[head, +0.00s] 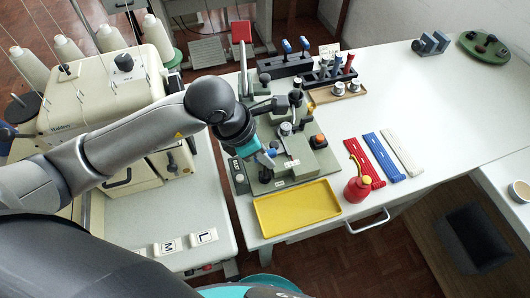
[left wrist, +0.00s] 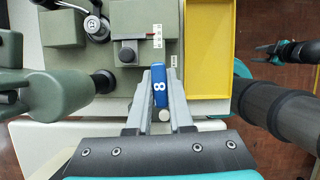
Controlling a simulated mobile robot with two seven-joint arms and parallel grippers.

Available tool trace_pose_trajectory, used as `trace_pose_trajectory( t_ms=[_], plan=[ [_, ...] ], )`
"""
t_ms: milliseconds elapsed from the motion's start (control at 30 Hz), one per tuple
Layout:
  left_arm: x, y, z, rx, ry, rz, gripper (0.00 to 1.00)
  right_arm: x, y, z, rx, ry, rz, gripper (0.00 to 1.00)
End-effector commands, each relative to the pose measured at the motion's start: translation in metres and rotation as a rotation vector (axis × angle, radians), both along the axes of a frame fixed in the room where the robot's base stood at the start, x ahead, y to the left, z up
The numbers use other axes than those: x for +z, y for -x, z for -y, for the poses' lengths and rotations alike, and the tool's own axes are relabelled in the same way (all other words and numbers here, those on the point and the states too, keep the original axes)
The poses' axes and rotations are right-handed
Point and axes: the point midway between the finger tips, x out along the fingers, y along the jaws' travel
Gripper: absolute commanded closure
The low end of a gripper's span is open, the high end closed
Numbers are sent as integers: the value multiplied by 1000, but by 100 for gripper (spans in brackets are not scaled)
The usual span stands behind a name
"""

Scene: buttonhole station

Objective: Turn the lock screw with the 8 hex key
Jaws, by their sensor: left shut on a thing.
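The 8 hex key has a blue handle with a white 8 on it; in the left wrist view the handle (left wrist: 159,82) sits between my left gripper's fingers (left wrist: 160,95), which are shut on it. In the head view my left gripper (head: 264,158) is over the grey-green station (head: 318,170), low beside its front block. The key's tip is hidden, so I cannot tell whether it touches anything. A block with a dark square fitting (left wrist: 128,52) lies just ahead. I cannot make out the lock screw. My right gripper (left wrist: 268,49) seems to show small at the right of the left wrist view.
A yellow tray (head: 297,207) lies in front of the station. A tool rack (head: 330,72) stands behind. A sewing machine (head: 95,95) is at left.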

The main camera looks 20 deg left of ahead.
Motion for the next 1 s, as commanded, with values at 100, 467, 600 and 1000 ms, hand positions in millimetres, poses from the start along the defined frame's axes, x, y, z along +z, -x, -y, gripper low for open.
trace_pose_trajectory(
  t_ms=[100, 467, 600, 1000],
  plan=[
    [1, 1, 1, 113, 1, 1, 100, 4, 0, 0, 0, 0, 0, 50],
    [1, 0, 0, 259, 1, 2, 100, 6, 0, 0, 0, 0, 0, 50],
    [1, 0, 0, 260, 1, 2, 100, 6, 0, 0, 0, 1, 0, 50],
    [1, 0, 0, 558, 2, -1, 100, 15, 0, 1, 0, 1, 0, 50]
  ],
)
